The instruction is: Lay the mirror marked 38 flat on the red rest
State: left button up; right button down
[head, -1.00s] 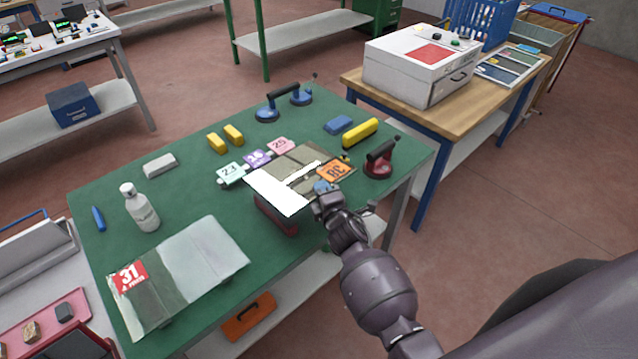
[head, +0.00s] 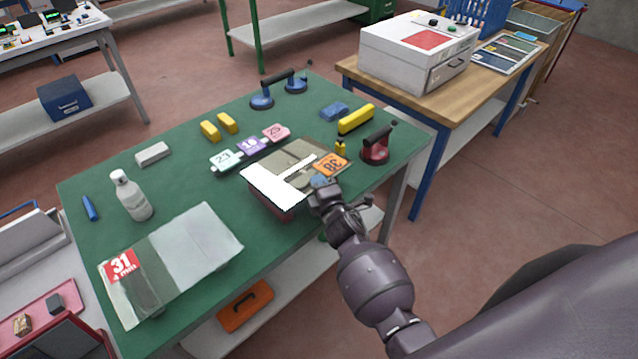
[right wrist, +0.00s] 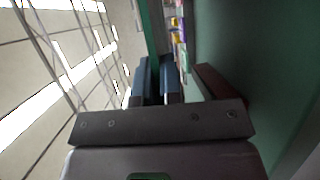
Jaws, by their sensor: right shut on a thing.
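The mirror marked 38 (head: 293,158) has an orange label and bright reflections on its face. It is face up and looks roughly level above the red rest (head: 262,198), which shows under its left and near sides. My right gripper (head: 322,190) is shut on the mirror's near right edge, by the label. In the right wrist view, the blue fingers (right wrist: 154,82) pinch the edge of the mirror (right wrist: 60,70), with the dark red rest (right wrist: 218,84) beside them. I cannot tell whether mirror and rest touch. My left gripper is out of view.
The mirror marked 31 (head: 185,255) lies at the table's near left. Numbered tags (head: 250,148) stand behind the rest. A red suction lifter (head: 377,148) and yellow block (head: 356,118) are to the right. A bottle (head: 132,197) stands left.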

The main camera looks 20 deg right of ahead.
jog(key=shift+f+b, duration=1.65)
jog(key=shift+f, duration=0.3)
jog(key=shift+f, duration=0.1)
jog(key=shift+f+b, duration=0.35)
jog(key=shift+b, duration=0.05)
jog(key=c, duration=1.2)
grip_release()
jog(key=shift+f, duration=0.15)
jog(key=shift+s, duration=0.4)
jog(key=s+r, duration=0.1)
jog(key=s, duration=0.9)
jog(key=shift+a+p, duration=0.3)
